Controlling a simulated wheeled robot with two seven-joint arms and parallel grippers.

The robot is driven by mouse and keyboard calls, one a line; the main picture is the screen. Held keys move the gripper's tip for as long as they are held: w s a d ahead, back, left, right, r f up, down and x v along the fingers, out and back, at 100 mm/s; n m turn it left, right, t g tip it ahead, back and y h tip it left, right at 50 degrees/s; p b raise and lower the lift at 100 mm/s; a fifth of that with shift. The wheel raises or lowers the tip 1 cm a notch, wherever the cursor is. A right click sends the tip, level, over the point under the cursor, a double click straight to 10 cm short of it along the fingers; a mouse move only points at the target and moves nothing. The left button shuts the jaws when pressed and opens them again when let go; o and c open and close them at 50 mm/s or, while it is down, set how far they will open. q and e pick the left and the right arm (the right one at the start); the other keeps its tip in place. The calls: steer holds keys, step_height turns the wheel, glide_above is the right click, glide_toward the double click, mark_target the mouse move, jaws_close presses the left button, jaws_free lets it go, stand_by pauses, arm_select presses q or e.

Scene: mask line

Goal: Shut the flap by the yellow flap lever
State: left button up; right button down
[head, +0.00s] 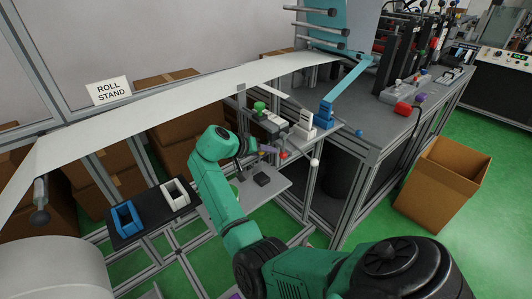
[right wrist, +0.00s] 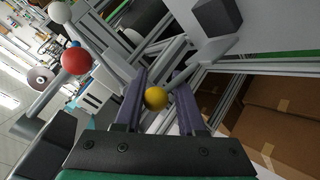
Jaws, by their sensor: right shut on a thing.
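My right gripper (head: 270,149) reaches to the small machine under the white web. In the right wrist view its two purple fingers (right wrist: 157,100) are closed on the round yellow knob of the yellow flap lever (right wrist: 156,98), one finger on each side. A grey rod runs from the knob up and to the right. In the head view the yellow knob is hidden by the gripper. I cannot tell which panel is the flap or how far it stands open. My left gripper is not in view.
Close beside the gripper is a red ball knob (head: 284,155), also in the right wrist view (right wrist: 76,60). A white ball knob (head: 314,162) and blue lever (head: 326,114) are to the right. A grey plate (head: 278,187) carries a dark block (head: 262,180). The white web (head: 150,109) passes above.

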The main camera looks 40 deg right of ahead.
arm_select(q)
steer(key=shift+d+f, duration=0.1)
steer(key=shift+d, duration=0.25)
arm_select(e)
steer(key=shift+s+f, duration=0.15)
steer(key=shift+f, duration=0.15)
